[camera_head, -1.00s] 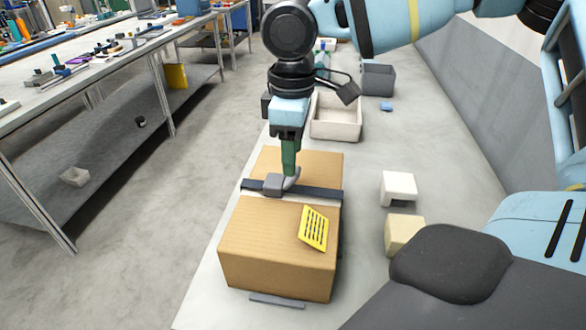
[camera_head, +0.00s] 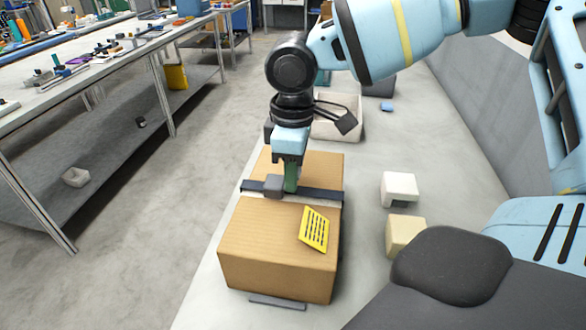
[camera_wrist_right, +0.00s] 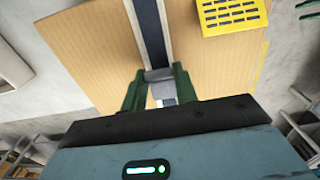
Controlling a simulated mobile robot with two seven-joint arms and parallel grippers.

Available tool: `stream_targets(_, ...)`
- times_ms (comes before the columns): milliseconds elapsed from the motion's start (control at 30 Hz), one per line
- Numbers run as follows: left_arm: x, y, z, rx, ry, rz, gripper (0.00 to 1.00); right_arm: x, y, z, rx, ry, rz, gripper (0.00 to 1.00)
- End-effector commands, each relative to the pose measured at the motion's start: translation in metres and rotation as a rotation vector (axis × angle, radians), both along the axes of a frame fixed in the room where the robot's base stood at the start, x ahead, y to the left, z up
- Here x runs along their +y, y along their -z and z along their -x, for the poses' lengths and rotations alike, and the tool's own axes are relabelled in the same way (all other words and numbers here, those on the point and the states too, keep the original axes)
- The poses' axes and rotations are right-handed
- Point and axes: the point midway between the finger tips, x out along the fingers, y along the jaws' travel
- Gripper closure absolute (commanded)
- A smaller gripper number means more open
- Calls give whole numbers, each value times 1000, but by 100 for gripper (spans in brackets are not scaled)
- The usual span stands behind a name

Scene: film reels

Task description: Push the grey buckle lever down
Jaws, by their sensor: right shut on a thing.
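A cardboard box (camera_head: 275,240) lies on the pale grey table with a dark strap (camera_head: 322,193) across its top. The grey buckle (camera_head: 272,185) sits on the strap near the middle. My right gripper (camera_head: 290,187) points down at the buckle's right side, its green fingers low over the strap. In the right wrist view the green fingers (camera_wrist_right: 158,88) stand either side of the grey buckle lever (camera_wrist_right: 160,76), shut on it. The fingers hide most of the lever in the head view, so its exact angle is unclear. My left gripper is not in view.
A yellow slotted label (camera_head: 314,229) is on the box. A white block (camera_head: 398,189) and a cream block (camera_head: 404,236) stand to its right. A pale open bin (camera_head: 345,127) is behind my wrist. A grey wall (camera_head: 475,120) bounds the right side.

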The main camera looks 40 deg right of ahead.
Motion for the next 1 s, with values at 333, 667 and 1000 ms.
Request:
stream_targets(333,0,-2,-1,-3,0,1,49,-1,0,2,-33,0,-29,94)
stream_targets(667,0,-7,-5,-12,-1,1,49,-6,3,8,-194,1,-171,94)
stream_targets(1000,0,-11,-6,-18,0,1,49,-10,8,13,-374,1,-322,94)
